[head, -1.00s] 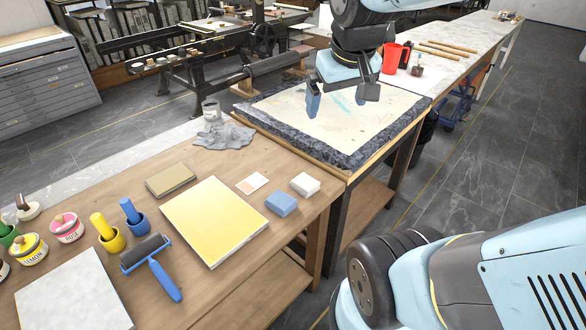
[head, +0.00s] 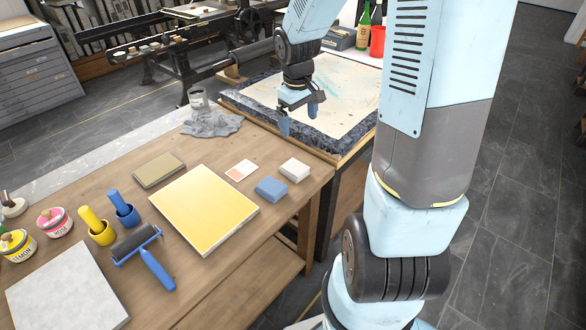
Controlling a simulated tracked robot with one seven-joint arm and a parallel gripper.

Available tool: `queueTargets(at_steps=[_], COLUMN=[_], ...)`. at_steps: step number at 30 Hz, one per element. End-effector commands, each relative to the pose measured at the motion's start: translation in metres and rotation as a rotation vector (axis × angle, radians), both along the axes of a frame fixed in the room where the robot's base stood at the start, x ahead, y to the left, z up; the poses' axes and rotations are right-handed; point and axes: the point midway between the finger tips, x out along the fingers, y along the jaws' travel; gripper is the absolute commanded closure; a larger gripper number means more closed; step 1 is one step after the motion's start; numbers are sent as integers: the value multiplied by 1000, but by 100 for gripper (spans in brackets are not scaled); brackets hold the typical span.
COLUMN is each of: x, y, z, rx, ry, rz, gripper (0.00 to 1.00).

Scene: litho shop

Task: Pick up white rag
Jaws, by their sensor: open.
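A small white block-shaped piece (head: 295,169), which looks like a folded white rag, lies on the wooden table (head: 218,262) near its right edge. A similar blue folded piece (head: 271,188) lies just left of it and nearer to me. A crumpled grey cloth (head: 212,123) lies farther back on the table. My gripper (head: 298,118) is open and empty, fingers pointing down. It appears above the near left part of the litho stone, behind the white piece and apart from it.
A yellow slab (head: 204,208), a colour card (head: 241,170) and an olive block (head: 159,170) lie left of the white piece. The dark-edged stone (head: 345,100) adjoins the table behind.

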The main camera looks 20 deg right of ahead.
Motion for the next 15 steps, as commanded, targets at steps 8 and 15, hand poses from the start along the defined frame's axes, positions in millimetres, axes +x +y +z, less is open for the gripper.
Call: queueTargets(at_steps=[8, 15], x=[19, 22], y=[2, 3], z=[-49, -65], rx=[48, 59], ry=[61, 71], rz=[66, 80], gripper=[0, 0])
